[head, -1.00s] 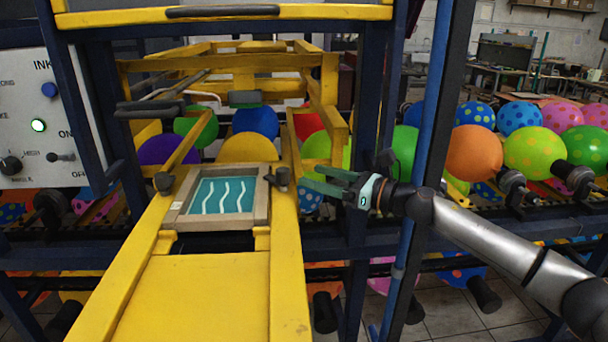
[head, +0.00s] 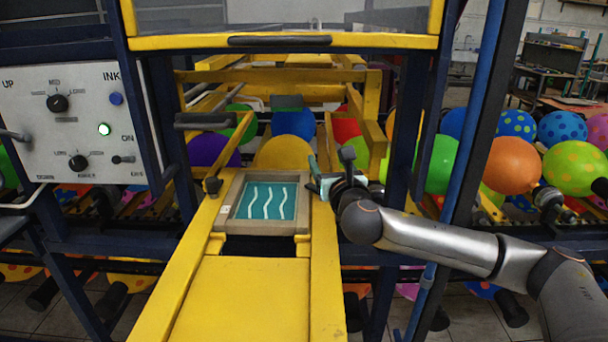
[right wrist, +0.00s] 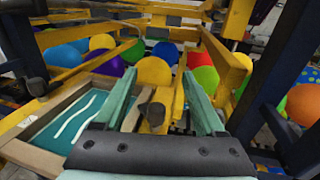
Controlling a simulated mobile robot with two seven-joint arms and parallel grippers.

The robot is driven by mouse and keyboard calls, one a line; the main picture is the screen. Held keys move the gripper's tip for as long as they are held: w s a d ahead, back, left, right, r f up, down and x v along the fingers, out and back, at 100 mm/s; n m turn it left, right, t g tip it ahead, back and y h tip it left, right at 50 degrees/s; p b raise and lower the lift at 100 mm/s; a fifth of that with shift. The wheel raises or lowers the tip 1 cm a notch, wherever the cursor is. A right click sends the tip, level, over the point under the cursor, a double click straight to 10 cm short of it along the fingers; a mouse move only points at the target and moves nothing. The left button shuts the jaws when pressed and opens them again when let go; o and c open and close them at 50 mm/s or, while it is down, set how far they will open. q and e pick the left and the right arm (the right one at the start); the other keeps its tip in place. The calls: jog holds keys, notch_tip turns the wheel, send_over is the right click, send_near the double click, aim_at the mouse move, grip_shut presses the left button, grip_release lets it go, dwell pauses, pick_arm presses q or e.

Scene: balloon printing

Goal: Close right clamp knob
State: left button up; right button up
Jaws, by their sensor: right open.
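The right clamp knob (right wrist: 153,114) is a small dark knob on the yellow rail. In the right wrist view it stands between the two teal fingers of my right gripper (right wrist: 160,88), which are open, with a gap on both sides. In the head view my right gripper (head: 318,181) is at the right edge of the print frame (head: 228,208) and hides the knob. The frame holds a teal screen (head: 268,201) with white wavy lines. The left clamp knob (head: 212,186) is on the left rail. My left gripper is not in view.
A control panel (head: 75,125) with dials and a green light stands at the left. A yellow crossbar with a dark handle (head: 280,41) spans above. A dark blue post (head: 425,110) stands behind my right arm. Colored balloons (head: 512,165) fill the back.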

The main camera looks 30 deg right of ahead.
notch_tip(320, 180, down, 8)
jog(key=shift+f+b, duration=0.1)
jog(key=shift+b, duration=0.25)
jog(key=x, duration=0.5)
jog(key=shift+w+d+r+p, duration=0.2)
jog(key=shift+r+p, duration=0.1)
jog(key=shift+p, duration=0.1)
jog(key=shift+x, duration=1)
jog(key=shift+f, duration=0.1)
jog(key=shift+a, duration=0.1)
grip_shut()
